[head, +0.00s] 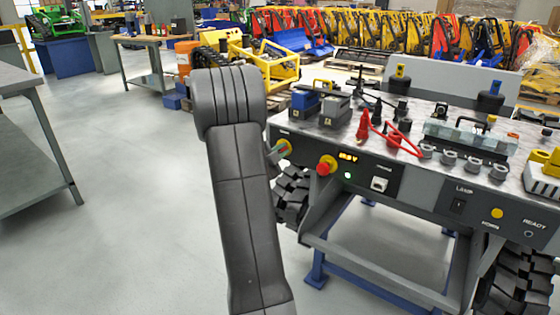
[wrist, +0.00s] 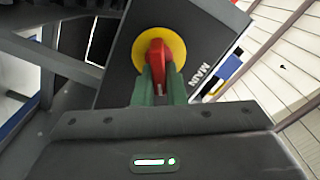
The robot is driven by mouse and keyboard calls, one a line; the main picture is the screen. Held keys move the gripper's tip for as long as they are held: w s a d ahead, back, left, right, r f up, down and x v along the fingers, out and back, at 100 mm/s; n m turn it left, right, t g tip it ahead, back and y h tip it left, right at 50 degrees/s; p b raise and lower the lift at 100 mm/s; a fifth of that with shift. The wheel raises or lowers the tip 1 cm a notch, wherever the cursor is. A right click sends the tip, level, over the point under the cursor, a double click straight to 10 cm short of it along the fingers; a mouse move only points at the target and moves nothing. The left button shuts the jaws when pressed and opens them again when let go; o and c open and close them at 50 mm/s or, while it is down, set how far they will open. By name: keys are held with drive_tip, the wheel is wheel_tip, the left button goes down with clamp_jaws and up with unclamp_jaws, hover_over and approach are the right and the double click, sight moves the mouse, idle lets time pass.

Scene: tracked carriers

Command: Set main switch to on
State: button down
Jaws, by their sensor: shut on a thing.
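The main switch (wrist: 157,50) is a red handle on a yellow round plate, beside the white word MAIN on a dark panel, in the wrist view. In the head view its yellow plate (head: 286,144) shows at the left end of the bench front, partly hidden by my arm. My gripper (wrist: 159,74) has its green fingers on both sides of the red handle and is shut on it. The handle runs roughly in line with the fingers in the wrist view. The switch's position marks cannot be read.
Right of the switch are a red knob on yellow (head: 326,165), a lit display (head: 348,156) and a small green light (head: 348,175). A black rocker switch (head: 458,206) is farther right. Red cables (head: 400,138) lie on the bench top. The floor at left is clear.

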drive_tip(key=m+b, duration=0.2)
drive_tip(key=f+m+b, duration=0.1)
drive_tip(key=m+b, duration=0.2)
drive_tip(key=shift+s+d, duration=0.1)
drive_tip(key=shift+m+b, duration=0.55)
drive_tip(key=shift+m, duration=0.05)
drive_tip(key=shift+r, duration=0.1)
drive_tip(key=c, duration=1.5)
unclamp_jaws()
drive_tip(key=shift+s, duration=0.1)
drive_tip(key=p+v, duration=0.3)
drive_tip(key=v, duration=1)
drive_tip(key=shift+s+a, duration=0.25)
drive_tip(key=shift+w, duration=0.1)
